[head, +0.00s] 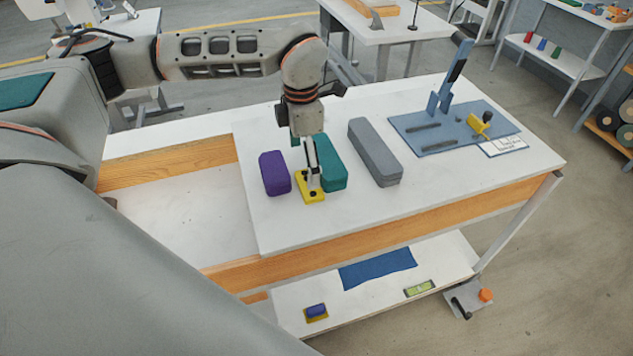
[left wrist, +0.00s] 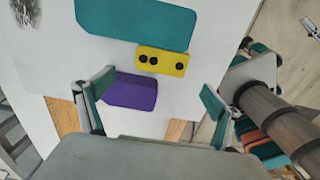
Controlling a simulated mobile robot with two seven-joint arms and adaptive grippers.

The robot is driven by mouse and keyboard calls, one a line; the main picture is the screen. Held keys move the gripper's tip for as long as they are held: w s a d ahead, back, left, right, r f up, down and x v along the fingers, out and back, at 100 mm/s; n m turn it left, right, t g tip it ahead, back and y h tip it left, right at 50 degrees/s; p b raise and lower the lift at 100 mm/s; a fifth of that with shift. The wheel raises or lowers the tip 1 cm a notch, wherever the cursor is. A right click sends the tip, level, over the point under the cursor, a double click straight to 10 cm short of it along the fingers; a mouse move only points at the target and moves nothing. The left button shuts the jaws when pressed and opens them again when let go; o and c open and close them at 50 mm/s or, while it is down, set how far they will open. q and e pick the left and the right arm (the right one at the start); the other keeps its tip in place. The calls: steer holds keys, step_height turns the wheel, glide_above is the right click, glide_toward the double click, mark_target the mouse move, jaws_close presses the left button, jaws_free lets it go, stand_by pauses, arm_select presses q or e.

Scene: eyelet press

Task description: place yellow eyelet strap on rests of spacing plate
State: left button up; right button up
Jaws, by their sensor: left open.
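The yellow eyelet strap (head: 313,198) lies on the white table between a purple block and a teal block. In the left wrist view the strap (left wrist: 172,70) shows flat, with 3 dark round spots along it. My left gripper (head: 312,172) points down over the strap, partly hiding it. In the left wrist view its fingers (left wrist: 156,90) are spread wide with nothing held; the strap lies beyond the fingertips. The blue spacing plate (head: 440,146) is at the table's far right, with dark bars, an upright blue lever and a yellow piece with a dark knob. My right gripper is not in view.
The purple block (head: 273,174) is left of the strap, and the teal block (head: 331,166) is close on its right. A long grey block (head: 375,155) lies between them and the plate. A printed card (head: 505,146) sits by the plate. The table's front strip is clear.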

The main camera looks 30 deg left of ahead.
mark_target(305, 184)
arm_select(q)
steer(key=shift+f, duration=3.15)
steer(key=c, duration=1.2)
steer(key=shift+d, duration=0.1)
steer(key=shift+r, duration=0.1)
step_height(305, 184, up, 20)
